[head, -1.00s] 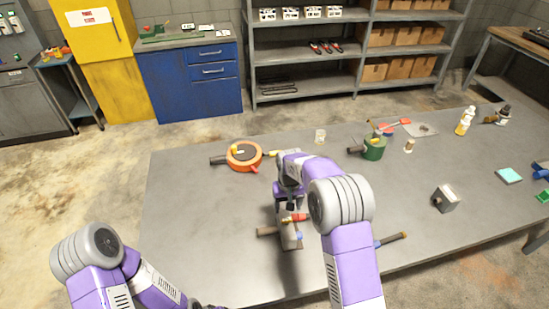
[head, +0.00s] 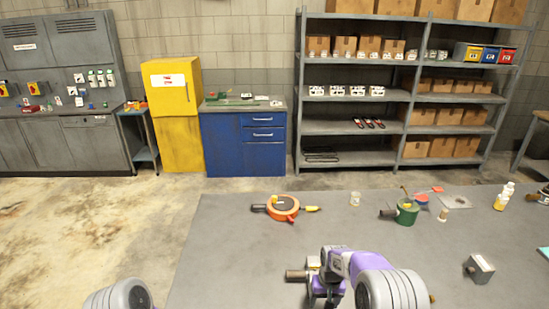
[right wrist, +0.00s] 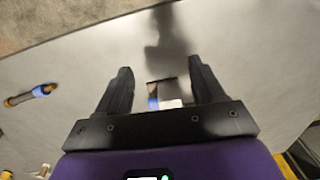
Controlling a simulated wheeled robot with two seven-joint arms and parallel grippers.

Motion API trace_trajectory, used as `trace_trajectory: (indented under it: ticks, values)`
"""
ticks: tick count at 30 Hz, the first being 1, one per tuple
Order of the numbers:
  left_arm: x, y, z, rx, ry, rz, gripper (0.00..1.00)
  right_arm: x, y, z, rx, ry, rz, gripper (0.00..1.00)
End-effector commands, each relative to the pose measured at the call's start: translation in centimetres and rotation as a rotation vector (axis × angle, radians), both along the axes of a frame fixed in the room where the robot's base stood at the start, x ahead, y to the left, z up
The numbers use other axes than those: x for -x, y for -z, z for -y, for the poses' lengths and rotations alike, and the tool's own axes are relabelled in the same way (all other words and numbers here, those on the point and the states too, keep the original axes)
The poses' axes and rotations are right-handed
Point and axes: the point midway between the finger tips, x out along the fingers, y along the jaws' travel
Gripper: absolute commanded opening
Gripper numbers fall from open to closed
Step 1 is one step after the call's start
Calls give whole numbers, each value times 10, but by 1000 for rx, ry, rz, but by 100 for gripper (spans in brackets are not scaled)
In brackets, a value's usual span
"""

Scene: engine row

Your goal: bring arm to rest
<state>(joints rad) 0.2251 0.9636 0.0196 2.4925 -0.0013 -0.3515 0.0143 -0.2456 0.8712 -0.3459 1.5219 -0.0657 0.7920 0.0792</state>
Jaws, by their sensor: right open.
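My right arm reaches over the grey table (head: 230,255), and its gripper (head: 325,296) is low in the head view, partly cut off by the lower edge. In the right wrist view the right gripper (right wrist: 160,82) has its two black fingers apart. A small blue and white item (right wrist: 156,98) shows between them, and I cannot tell whether it is touched. A brown handle end (head: 295,275) pokes out left of the gripper in the head view. Of my left arm only a rounded grey joint shows at the bottom left; its gripper is out of view.
On the table stand an orange round tool (head: 283,207), a green pot (head: 407,212), a clear cup (head: 355,199), yellow-white bottles (head: 503,198) and a grey block (head: 479,268). A blue-collared rod (right wrist: 32,94) lies left in the wrist view. The table's left part is clear.

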Motion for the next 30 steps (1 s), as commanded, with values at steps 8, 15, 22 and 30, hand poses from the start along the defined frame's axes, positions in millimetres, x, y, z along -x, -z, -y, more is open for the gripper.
trace_trajectory:
  ticks: [8, 15, 22, 30]
  values:
    - [-1, 0, 0, 0, 0, 2, 43, 56, 73, -5, -85, 37, -20, 68]
    - [-1, 0, 0, 0, 0, 1, 43, 149, 135, -25, -199, 105, -28, 68]
    - [-1, 0, 0, 0, -1, 2, 43, 235, 147, -50, -292, 181, -14, 68]
    - [-1, 39, 0, 0, 0, 1, 43, 264, 180, -60, -324, 215, 6, 68]
